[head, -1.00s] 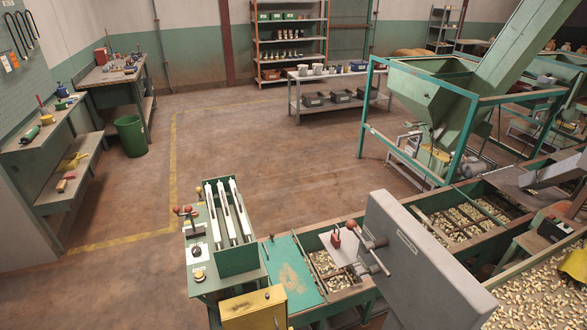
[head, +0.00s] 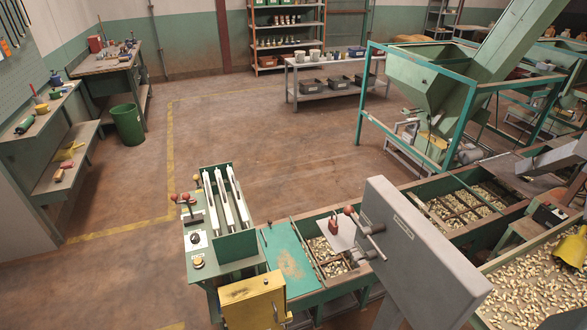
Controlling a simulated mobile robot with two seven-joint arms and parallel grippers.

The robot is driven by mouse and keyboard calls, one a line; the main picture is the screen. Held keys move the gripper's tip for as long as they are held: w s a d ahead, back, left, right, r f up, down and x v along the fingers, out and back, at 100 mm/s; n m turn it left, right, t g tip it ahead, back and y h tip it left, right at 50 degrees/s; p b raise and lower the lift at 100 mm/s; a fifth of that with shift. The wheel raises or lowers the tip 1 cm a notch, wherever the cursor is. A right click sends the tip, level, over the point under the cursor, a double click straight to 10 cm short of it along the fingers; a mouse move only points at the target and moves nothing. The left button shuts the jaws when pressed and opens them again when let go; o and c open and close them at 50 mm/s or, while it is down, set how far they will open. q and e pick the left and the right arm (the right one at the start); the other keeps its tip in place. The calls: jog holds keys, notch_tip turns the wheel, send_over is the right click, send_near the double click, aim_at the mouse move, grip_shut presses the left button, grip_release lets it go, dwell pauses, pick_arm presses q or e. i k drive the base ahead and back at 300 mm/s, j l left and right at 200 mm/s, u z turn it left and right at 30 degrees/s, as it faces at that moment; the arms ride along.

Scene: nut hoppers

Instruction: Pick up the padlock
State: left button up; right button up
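A small red object that looks like the padlock (head: 333,224) stands on a light grey plate (head: 343,238) over the hopper opening, just left of the big grey panel. It is small in the head view, so its shackle is hard to make out. Neither of my grippers shows in the head view.
A tall grey panel (head: 420,255) with a red-knobbed lever (head: 365,230) stands right beside the plate. A green lever console (head: 222,228) and a yellow box (head: 253,300) are to the left. Nut-filled hoppers (head: 545,285) lie right. The floor (head: 270,140) behind is open.

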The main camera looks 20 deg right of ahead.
aim_at(333, 226)
jog(key=i+z, duration=0.6)
jog(key=i+j+z, duration=0.15)
jog(key=i+z, duration=0.2)
jog(key=z, duration=0.25)
jog(key=i+j+z, duration=0.4)
jog(key=z, duration=0.15)
jog(key=i+j+z, duration=0.35)
jog(key=j+z, duration=0.25)
jog(key=i+j+z, duration=0.15)
jog(key=j+z, duration=1.05)
jog(key=k+j+z, duration=0.15)
jog(key=j+z, duration=0.45)
jog(key=j, duration=0.2)
jog(key=k+j+z, duration=0.3)
jog(key=j+z, duration=0.25)
jog(key=j, duration=0.15)
